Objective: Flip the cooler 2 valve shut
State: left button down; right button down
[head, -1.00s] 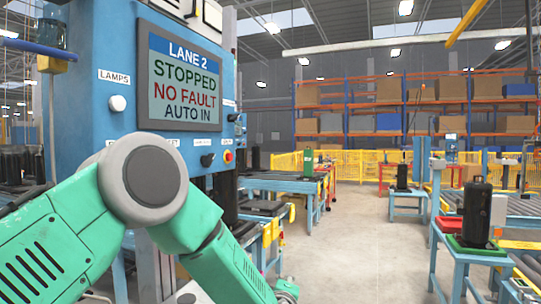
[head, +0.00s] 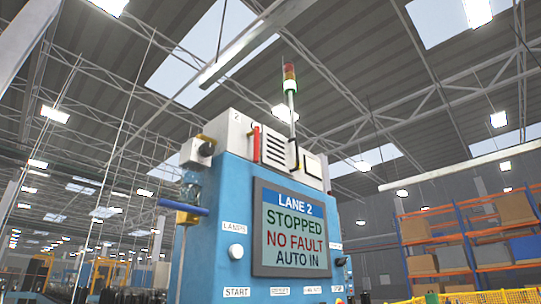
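A blue cabinet (head: 225,200) with a LANE 2 screen (head: 290,232) stands in the middle of the head view. A horizontal blue lever (head: 183,207) with a brass-coloured body (head: 187,218) is on its left side, below a clear bowl (head: 191,186). A white box (head: 230,134) marked 2 on top carries an upright red handle (head: 256,143). No readable label says which part is the cooler 2 valve. Neither gripper is in view. The screen reads STOPPED, NO FAULT, AUTO IN.
Orange racks (head: 440,240) with boxes and a yellow fence (head: 505,296) are at the right. The floor is out of view.

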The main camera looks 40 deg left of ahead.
aim_at(255, 132)
jog(key=i+l+u, duration=0.15)
jog(key=u, duration=0.85)
jog(key=i+l+u, duration=0.15)
jog(key=l+u, duration=0.25)
jog(key=l, duration=0.65)
jog(key=l+u, duration=0.4)
jog(key=l, duration=0.65)
